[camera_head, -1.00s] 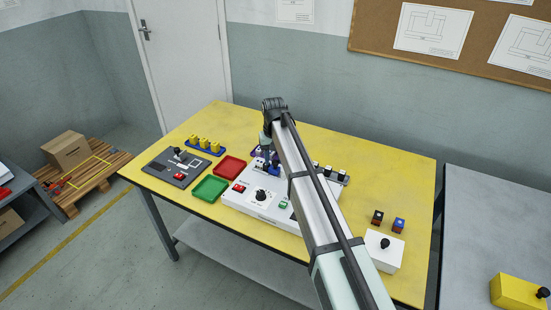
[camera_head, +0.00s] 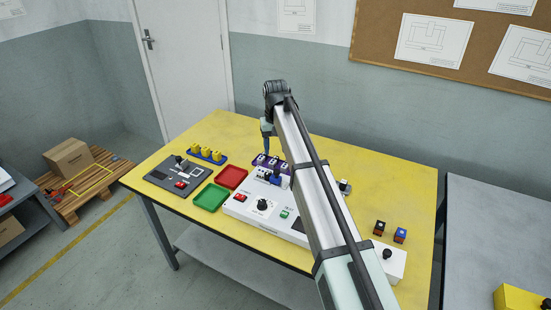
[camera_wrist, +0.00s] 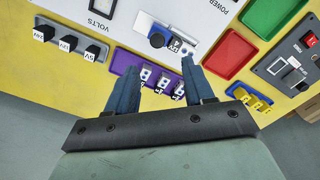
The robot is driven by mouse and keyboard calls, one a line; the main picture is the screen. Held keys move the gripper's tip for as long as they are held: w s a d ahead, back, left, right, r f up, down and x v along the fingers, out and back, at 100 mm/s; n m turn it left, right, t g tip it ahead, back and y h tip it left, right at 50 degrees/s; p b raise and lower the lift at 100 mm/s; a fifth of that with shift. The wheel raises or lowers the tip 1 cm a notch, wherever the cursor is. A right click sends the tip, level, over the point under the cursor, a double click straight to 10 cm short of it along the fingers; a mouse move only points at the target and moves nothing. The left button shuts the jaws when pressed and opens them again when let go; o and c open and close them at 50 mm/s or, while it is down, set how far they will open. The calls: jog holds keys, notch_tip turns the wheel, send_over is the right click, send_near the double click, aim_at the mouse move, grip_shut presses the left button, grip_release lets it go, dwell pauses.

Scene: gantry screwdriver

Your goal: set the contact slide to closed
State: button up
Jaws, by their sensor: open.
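On the white console (camera_head: 240,206), a bay with blue and white parts (camera_head: 275,177) has a dark knob, which I take to be the contact slide; it also shows in the wrist view as a dark blue knob (camera_wrist: 157,40) on a white and blue block. A small labelled block (camera_wrist: 178,44) sits beside the knob. I cannot tell how far the slide is pushed. My gripper (camera_wrist: 158,72) is open and empty, its two blue fingers pointing down over the purple tray (camera_wrist: 122,62) of small white and blue pieces. In the head view my gripper (camera_head: 267,135) is just behind the bay.
A red tray (camera_head: 231,177) and a green tray (camera_head: 211,197) lie left of the console. A dark panel (camera_head: 165,181) and a blue rack with yellow pieces (camera_head: 207,155) are farther left. Labelled black blocks (camera_wrist: 68,44) stand beside the purple tray. The yellow table's back is clear.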

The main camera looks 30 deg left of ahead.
jog(key=shift+r, duration=2.35)
